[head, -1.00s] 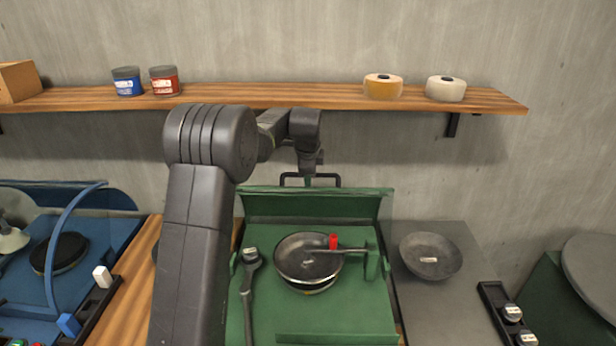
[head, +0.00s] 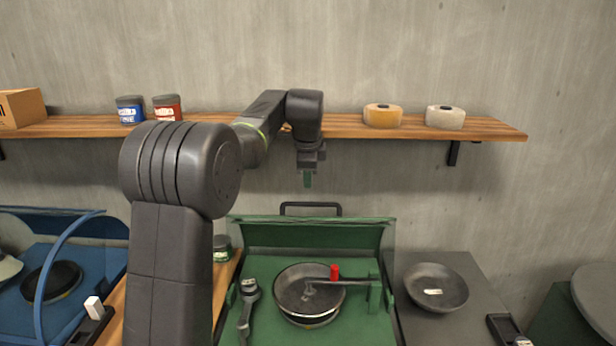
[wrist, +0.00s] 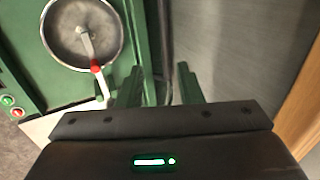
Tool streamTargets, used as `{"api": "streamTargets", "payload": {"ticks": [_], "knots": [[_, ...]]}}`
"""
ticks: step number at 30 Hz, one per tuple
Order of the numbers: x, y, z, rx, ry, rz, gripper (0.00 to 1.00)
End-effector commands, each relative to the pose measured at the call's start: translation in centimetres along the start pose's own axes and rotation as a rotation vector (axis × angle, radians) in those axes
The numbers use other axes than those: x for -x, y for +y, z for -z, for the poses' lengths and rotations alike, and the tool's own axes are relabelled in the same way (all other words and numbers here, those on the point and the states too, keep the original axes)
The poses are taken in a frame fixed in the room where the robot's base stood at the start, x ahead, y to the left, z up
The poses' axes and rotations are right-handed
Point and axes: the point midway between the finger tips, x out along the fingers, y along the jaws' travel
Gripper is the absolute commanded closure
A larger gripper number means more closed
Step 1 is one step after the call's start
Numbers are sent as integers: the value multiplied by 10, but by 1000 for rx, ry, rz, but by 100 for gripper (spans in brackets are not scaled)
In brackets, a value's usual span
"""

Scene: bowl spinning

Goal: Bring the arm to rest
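My gripper (head: 307,179) hangs in the air above the back of the green station, in front of the wall and below the shelf. Its arm reaches up from the lower left and bends over toward the right. In the wrist view my gripper (wrist: 158,87) shows two green fingers spread apart with nothing between them. A dark round bowl (head: 292,289) sits on the green station (head: 352,329), with a red-topped arm reaching over it. The bowl also shows in the wrist view (wrist: 62,36), at the upper left, apart from the fingers.
The green station's raised back panel (head: 350,234) has a black handle (head: 310,207). A grey bowl (head: 436,288) stands to the right, a blue station (head: 110,262) to the left.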

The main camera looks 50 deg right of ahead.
Motion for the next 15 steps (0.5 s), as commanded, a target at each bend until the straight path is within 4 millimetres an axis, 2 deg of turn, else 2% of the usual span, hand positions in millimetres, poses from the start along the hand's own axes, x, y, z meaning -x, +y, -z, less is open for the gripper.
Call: {"api": "streamTargets", "payload": {"ticks": [5,8,15], "knots": [[-4,0,0,0,0,-2,67],[-14,0,0,0,0,-3,67],[-57,0,0,0,-1,-5,67]]}}
